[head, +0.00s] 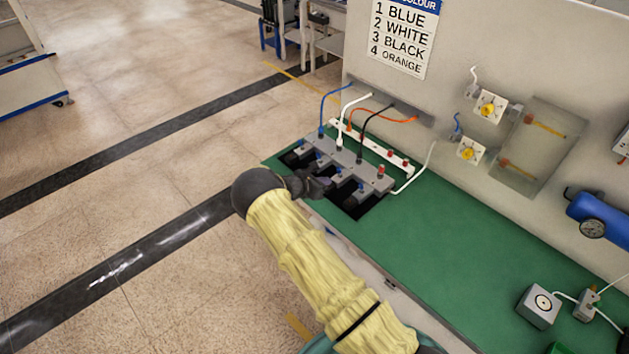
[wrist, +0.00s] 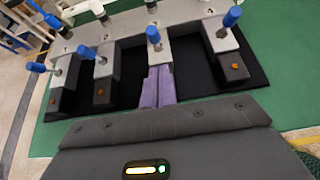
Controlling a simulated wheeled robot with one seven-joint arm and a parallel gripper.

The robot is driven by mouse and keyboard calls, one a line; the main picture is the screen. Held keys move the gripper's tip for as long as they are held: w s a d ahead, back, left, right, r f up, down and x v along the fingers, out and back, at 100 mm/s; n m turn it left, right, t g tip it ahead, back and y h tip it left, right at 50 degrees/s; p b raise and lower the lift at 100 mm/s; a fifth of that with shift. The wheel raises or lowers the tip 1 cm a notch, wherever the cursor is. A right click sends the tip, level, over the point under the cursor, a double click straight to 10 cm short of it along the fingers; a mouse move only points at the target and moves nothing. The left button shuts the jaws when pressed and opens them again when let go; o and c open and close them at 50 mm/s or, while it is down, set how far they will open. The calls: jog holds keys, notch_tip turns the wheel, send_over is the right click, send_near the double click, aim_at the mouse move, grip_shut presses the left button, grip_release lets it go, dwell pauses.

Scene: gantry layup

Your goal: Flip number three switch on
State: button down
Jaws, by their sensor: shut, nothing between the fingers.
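A grey switch bank (head: 350,165) stands at the left end of the green bench. In the wrist view its grey body (wrist: 187,48) carries a row of blue-tipped levers. The third lever from the left (wrist: 153,36) stands just beyond the tips of my gripper (wrist: 159,72). My gripper's purple fingers are closed together, empty, over the third block and hide its front. Contact with the lever cannot be told. In the head view my gripper (head: 322,187) is at the bank's near side. A sign (head: 404,38) lists 1 blue, 2 white, 3 black, 4 orange.
Neighbouring levers (wrist: 85,51) (wrist: 232,17) stand close on both sides. Blue, white, black and orange wires rise behind the bank to a grey rail (head: 398,103). A small grey box (head: 538,308) sits farther right.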

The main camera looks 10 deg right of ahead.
aim_at(339, 173)
jog(key=shift+w+d+r+p, duration=0.2)
jog(key=shift+w+d+r, duration=0.15)
jog(key=shift+d, duration=0.15)
jog(key=shift+w+d+r+p, duration=0.25)
jog(key=shift+w+d, duration=0.1)
jog(key=shift+d, duration=0.1)
jog(key=shift+w+d, duration=0.2)
